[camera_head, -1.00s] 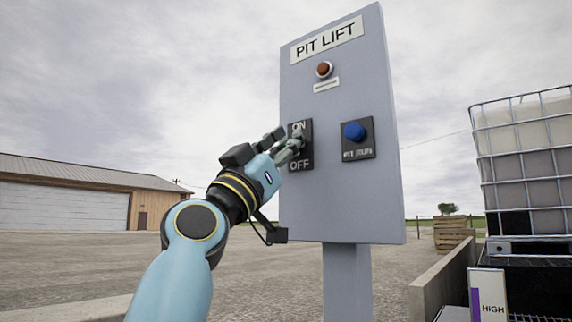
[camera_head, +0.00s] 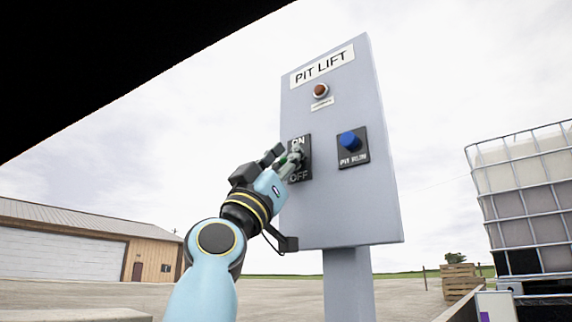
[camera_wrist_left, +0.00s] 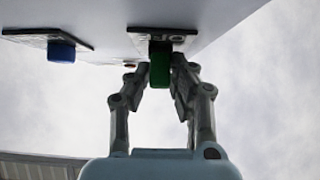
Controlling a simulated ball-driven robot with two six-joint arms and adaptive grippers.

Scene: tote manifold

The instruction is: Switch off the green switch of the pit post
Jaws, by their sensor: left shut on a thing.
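The pit post is a grey panel (camera_head: 340,205) labelled PIT LIFT on a grey pole. The green switch (camera_wrist_left: 160,68) sits on a dark plate (camera_head: 306,146) marked ON above and OFF below. In the head view, my fingers largely hide the switch, so its position is hard to tell. My left gripper (camera_head: 293,160) is at this plate, shut on the green switch. In the left wrist view, the fingers (camera_wrist_left: 160,82) stand on either side of it. My right gripper is in neither view.
A blue knob (camera_head: 349,141) on its own plate is to the right of the switch. A round red-brown button (camera_head: 321,90) is above. A caged tank (camera_head: 525,190) stands at the right. A large dark shape (camera_head: 90,60) covers the upper left.

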